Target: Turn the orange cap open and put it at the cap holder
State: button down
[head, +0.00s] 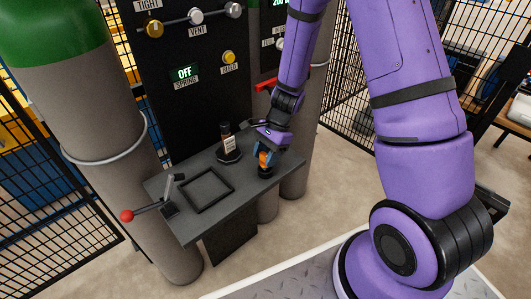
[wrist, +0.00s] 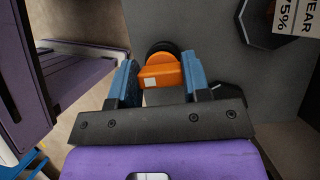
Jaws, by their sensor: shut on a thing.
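The orange cap (head: 264,158) is between the blue fingers of my gripper (head: 265,150), over the right part of the grey shelf. In the wrist view the orange cap (wrist: 163,73) lies between both fingers, and my gripper (wrist: 158,78) is shut on it. A round black piece (head: 265,171) is directly below the cap, and it also shows behind the cap in the wrist view (wrist: 163,47). I cannot tell whether the cap is still seated on it. I cannot tell which fixture is the cap holder.
A dark labelled bottle (head: 228,141) stands on a black base left of my gripper. A square black frame (head: 208,189) lies on the grey shelf (head: 240,190). A red-knobbed lever (head: 127,216) juts out at left. Tall cylinders and a dark valve panel (head: 185,100) stand behind.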

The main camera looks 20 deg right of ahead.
jog(key=shift+f, duration=0.85)
jog(key=c, duration=0.5)
grip_release()
jog(key=v, duration=1.1)
jog(key=s+r+n+t+h, duration=0.1)
jog(key=s+r+n, duration=0.3)
jog(key=r, duration=0.5)
jog(key=s+r+n+t+h, duration=0.1)
jog(key=s+r+n+t, duration=0.2)
jog(key=r, duration=0.6)
jog(key=s+d+r+n+t+h, duration=0.1)
jog(key=s+r+n, duration=0.2)
jog(key=s, duration=0.4)
jog(key=s+d+r+n+t+h, duration=0.1)
jog(key=s+r+n+h, duration=0.1)
jog(key=s+r+n, duration=0.2)
jog(key=s+r, duration=0.2)
jog(key=s, duration=0.2)
jog(key=shift+s+r+t, duration=0.2)
jog(key=shift+s+t, duration=0.1)
jog(key=shift+t, duration=0.1)
